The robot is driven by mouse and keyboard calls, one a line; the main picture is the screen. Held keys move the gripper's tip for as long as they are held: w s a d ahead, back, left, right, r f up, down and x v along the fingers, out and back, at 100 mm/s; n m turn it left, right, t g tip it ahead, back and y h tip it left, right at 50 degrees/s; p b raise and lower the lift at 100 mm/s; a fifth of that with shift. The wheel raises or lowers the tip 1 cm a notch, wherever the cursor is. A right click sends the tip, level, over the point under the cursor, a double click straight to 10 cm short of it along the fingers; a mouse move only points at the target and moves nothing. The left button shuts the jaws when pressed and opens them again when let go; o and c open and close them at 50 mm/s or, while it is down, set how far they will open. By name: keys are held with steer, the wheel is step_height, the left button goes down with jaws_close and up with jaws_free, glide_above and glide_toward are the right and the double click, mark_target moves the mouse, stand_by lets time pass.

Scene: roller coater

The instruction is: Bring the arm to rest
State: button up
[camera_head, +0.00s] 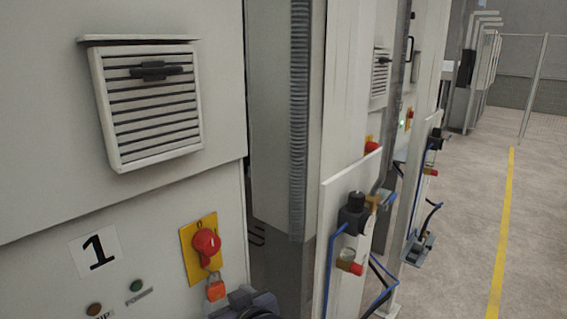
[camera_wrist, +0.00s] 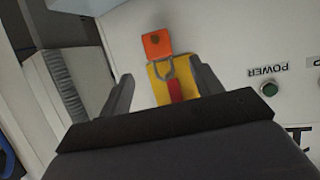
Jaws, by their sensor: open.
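My gripper (camera_wrist: 161,74) is open in the wrist view, its two dark fingers spread apart with nothing held between them. Beyond the fingers is an orange padlock (camera_wrist: 157,43) with a grey shackle, by a red switch handle on a yellow plate (camera_wrist: 155,88). In the head view the padlock (camera_head: 216,289) hangs just below the red rotary switch (camera_head: 207,243). A dark part of my arm shows at the bottom edge there, close below the padlock. My fingertips cannot be made out in the head view.
The pale cabinet front has a louvred vent (camera_head: 150,103), a number 1 label (camera_head: 96,251) and a green power button (camera_head: 136,286). A white panel with valves and blue hoses (camera_head: 352,215) stands to the right. The floor by the yellow line (camera_head: 503,230) is clear.

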mark_target(216, 290)
steer(key=shift+p+x, duration=0.5)
steer(key=shift+x, duration=2.85)
steer(key=shift+s+f, duration=0.1)
